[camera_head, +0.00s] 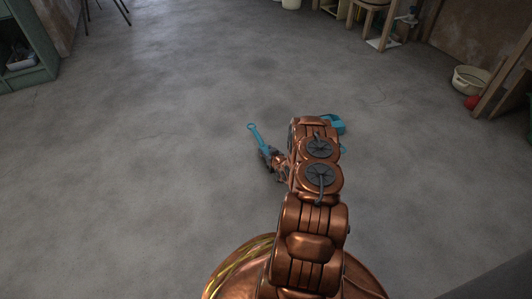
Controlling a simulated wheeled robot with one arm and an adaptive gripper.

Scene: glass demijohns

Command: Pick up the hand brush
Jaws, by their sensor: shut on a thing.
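The blue hand brush (258,138) is in the middle of the head view, left of my arm. Its long handle with a hanging loop points up and to the left. My gripper (268,158) is shut on the brush near the lower part of the handle. The brush's lower end is partly hidden by my gripper and arm. I cannot tell whether the brush touches the floor.
A blue object (334,124), perhaps a dustpan, lies partly hidden behind my arm. A green shelf (27,45) stands at the far left. A pale basin (470,79) and a red object (472,103) are at the right. The grey floor around is mostly clear.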

